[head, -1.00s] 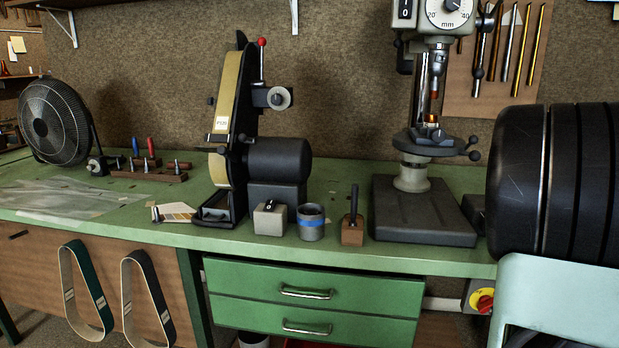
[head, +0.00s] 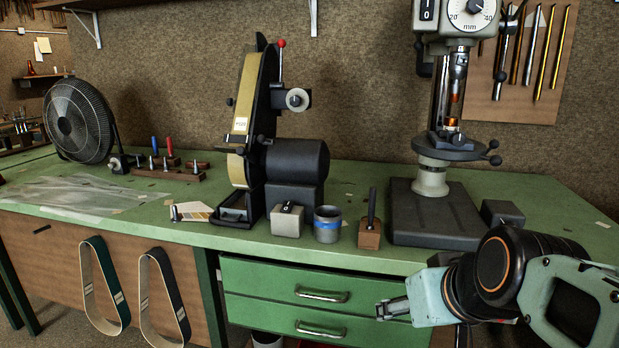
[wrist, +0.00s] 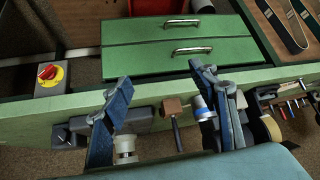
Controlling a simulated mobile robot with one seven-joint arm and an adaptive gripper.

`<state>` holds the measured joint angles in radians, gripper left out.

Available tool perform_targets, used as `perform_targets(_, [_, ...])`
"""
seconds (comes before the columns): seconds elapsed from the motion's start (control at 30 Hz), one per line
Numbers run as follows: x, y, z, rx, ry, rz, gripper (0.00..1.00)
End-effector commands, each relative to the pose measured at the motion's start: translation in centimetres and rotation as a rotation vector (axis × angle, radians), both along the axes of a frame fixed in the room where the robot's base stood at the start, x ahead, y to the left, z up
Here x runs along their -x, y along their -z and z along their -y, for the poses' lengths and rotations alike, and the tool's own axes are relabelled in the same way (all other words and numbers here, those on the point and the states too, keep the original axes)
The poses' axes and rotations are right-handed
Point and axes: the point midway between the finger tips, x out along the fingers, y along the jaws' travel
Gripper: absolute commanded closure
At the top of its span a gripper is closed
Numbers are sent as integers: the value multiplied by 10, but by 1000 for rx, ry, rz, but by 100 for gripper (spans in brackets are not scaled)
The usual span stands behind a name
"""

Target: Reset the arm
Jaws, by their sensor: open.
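My gripper (head: 390,309) shows at the lower right in the head view, at the end of my folded arm. It is in front of the bench's green drawers and below the bench top's front edge. In the wrist view, the two blue-grey fingers (wrist: 160,85) stand wide apart with nothing between them. That view is upside down and takes in the drawers and the bench edge. The gripper is open and empty.
Sanding belts (head: 105,285) hang at the front left. A red switch (wrist: 48,73) shows in the wrist view.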

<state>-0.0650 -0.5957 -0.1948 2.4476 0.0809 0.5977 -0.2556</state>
Motion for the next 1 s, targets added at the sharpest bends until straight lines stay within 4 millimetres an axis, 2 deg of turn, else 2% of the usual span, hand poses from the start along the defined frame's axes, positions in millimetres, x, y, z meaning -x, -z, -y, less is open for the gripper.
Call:
perform_targets(0.03, [21, 2, -10, 1, 5, -43, 46])
perform_targets(0.1, [52, 10, -20, 10, 27, -116, 46])
perform_targets(0.2, [94, 20, -26, 45, 84, -214, 46])
perform_targets(0.23, [89, 2, -25, 36, 80, -210, 46])
perform_targets(0.47, [87, -55, -26, 32, 77, -209, 46])
perform_targets(1.0, [87, -199, -26, 31, 75, -208, 46])
